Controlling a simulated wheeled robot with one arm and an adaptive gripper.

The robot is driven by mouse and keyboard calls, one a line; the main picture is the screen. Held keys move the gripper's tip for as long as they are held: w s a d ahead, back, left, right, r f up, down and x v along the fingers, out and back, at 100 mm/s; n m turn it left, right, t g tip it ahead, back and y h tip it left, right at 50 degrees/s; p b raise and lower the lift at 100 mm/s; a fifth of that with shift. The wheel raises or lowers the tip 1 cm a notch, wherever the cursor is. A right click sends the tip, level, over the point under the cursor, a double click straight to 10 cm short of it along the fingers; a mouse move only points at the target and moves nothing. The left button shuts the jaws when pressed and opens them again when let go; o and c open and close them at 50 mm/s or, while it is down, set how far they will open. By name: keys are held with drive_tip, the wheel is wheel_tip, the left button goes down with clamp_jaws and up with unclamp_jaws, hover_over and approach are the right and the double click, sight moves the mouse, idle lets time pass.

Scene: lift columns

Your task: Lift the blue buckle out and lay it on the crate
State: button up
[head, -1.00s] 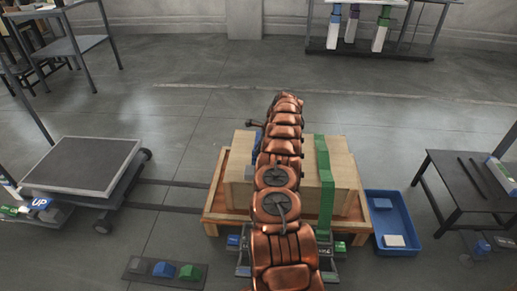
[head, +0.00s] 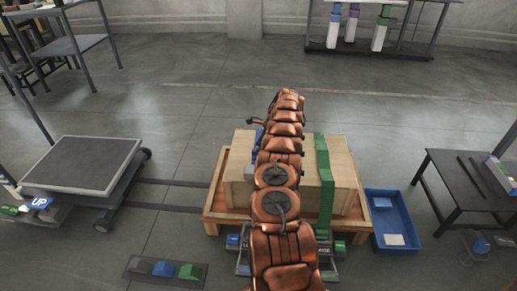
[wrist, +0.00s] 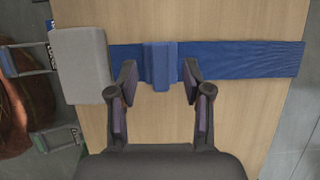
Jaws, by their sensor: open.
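The crate (head: 343,177) is a pale wooden box on an orange-brown pallet; its top also fills much of the wrist view (wrist: 230,105). A blue strap (wrist: 250,60) runs across it. The blue buckle (wrist: 160,66), a small upright block, sits on this strap in the wrist view. My gripper (wrist: 160,78) is open, its two fingertips on either side of the buckle with gaps showing. The buckle still lies on the strap. In the head view my copper arm covers the buckle and most of the blue strap.
A green strap (head: 325,185) crosses the crate's right part. A grey block (wrist: 80,66) covers the blue strap's left end in the wrist view. A blue bin (head: 379,201) stands right of the pallet (head: 211,204). A low cart (head: 80,165) stands left; open floor lies behind.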

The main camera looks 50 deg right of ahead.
drive_tip(key=v, duration=1)
drive_tip(key=shift+s+r, duration=0.15)
drive_tip(key=shift+r, duration=0.2)
